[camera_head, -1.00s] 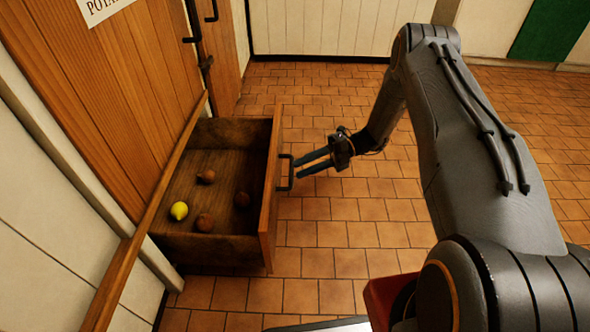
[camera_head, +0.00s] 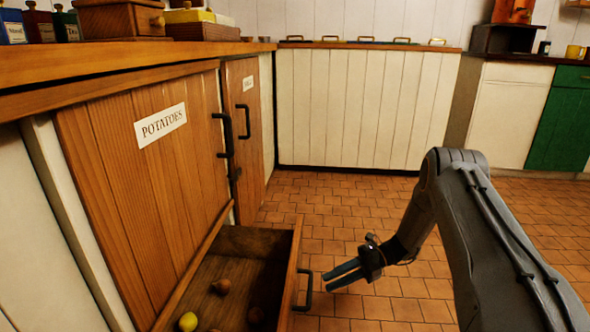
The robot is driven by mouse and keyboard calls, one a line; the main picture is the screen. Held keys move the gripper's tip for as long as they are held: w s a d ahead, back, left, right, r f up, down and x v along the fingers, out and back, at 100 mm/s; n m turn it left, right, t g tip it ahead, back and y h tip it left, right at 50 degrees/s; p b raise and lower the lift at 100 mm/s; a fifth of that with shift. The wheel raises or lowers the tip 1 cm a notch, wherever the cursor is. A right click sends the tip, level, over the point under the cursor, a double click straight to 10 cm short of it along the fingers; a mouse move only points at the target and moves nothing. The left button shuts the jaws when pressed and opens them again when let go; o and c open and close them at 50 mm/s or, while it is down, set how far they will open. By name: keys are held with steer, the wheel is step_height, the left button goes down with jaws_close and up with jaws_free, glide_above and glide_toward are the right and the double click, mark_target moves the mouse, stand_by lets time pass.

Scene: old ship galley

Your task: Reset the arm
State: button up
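My gripper (camera_head: 326,283) is at the end of my bent arm, above the tiled floor at the lower right of centre. Its two blue fingers are apart and point left, with nothing between them. An open wooden drawer (camera_head: 297,262) is just left of the fingertips. Its dark handle (camera_head: 305,290) appears close to the fingers; I cannot tell the exact gap. The drawer's near end is cut off by the frame's bottom edge.
A wooden cupboard door labelled POTATOES (camera_head: 161,124) stands above the drawer, with a second door (camera_head: 246,130) beyond it. A wooden counter (camera_head: 120,68) with boxes and tins runs along the left. White panelled cabinets (camera_head: 365,110) close the back. The tiled floor (camera_head: 340,215) is clear.

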steer(key=s+d+r+n+t+h, duration=0.3)
steer(key=s+r+n+h, duration=0.6)
steer(key=n, duration=0.7)
steer(key=s+d+r+n+t+h, duration=0.2)
steer(key=s+r+n+t+h, duration=0.3)
steer(key=s+r+n, duration=0.95)
steer(key=s+a+r+n+g+p, duration=0.1)
steer(key=s+a+r+n, duration=0.25)
steer(key=a, duration=0.35)
steer(key=s+a+r+n+g+y+p, duration=0.1)
steer(key=s+a+r+n+g+p, duration=0.1)
steer(key=s+a+r, duration=0.4)
steer(key=s+a+r+n+g+p, duration=0.1)
steer(key=s+a+n, duration=0.25)
steer(key=a, duration=0.45)
steer(key=d+r+m+p, duration=0.2)
steer(key=d+r+p, duration=0.5)
steer(key=p, duration=0.5)
steer(key=d+r+m+h+p, duration=0.1)
steer(key=d+r+m+p, duration=0.1)
steer(key=d+r+p, duration=0.5)
steer(key=d+r+m+p, duration=0.2)
steer(key=d+r+p, duration=0.5)
steer(key=r+p, duration=0.8)
steer(key=p, duration=0.3)
steer(key=shift+m+h+p, duration=0.3)
steer(key=shift+m+p, duration=0.05)
steer(key=shift+p, duration=0.05)
